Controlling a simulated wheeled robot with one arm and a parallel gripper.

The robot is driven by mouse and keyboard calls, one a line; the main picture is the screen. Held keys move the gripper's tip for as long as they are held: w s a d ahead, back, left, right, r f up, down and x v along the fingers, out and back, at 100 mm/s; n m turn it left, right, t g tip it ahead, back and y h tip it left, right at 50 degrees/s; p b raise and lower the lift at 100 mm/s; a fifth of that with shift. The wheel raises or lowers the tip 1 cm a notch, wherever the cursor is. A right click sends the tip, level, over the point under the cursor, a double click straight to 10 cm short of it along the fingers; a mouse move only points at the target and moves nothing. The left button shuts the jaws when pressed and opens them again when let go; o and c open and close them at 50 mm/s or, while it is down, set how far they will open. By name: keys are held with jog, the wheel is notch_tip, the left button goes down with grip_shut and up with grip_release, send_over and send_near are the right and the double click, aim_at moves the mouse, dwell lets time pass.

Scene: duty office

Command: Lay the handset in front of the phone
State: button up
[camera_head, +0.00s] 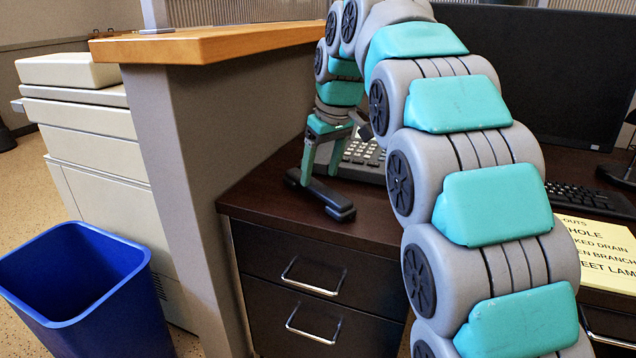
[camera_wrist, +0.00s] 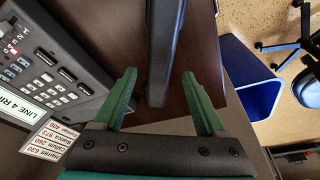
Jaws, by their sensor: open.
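The black handset (camera_head: 322,196) lies on the dark desktop near its front left corner, in front of the phone (camera_head: 364,156). In the wrist view the handset (camera_wrist: 164,52) runs lengthwise from the top of the picture to between my fingers. The phone (camera_wrist: 48,70), with its keys and labels, is to the left there, apart from the handset. My gripper (camera_head: 320,174) is open and points down at the handset. In the wrist view my gripper (camera_wrist: 160,80) has one green finger on each side of the handset, with gaps showing.
The desk (camera_head: 262,193) has drawers below its front edge. A grey partition with a wooden top (camera_head: 205,44) stands at the left. A blue bin (camera_head: 85,290) is on the floor. A yellow note sheet (camera_head: 605,250), keyboard (camera_head: 585,198) and monitor (camera_head: 550,75) are at the right.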

aim_at(324, 189)
jog(key=v, duration=0.4)
jog(key=shift+r, duration=0.3)
jog(key=shift+p+v, duration=0.55)
jog(key=shift+v, duration=0.95)
jog(key=shift+s, duration=0.1)
jog(key=s+d+f+m+g, duration=0.1)
jog(key=s+d+f+m, duration=0.1)
jog(key=s+d+f, duration=0.3)
jog(key=s+d+f+m+g+h, duration=0.1)
jog(key=s+d+f+m, duration=0.2)
jog(key=s+f, duration=1)
jog(key=s+d+f+m+g+h, duration=0.1)
jog(key=s+d+f, duration=0.6)
jog(key=s, duration=1.3)
jog(key=shift+s+d+f+m+g, duration=0.25)
jog(key=shift+f+m+g, duration=0.35)
jog(key=shift+f+m, duration=0.4)
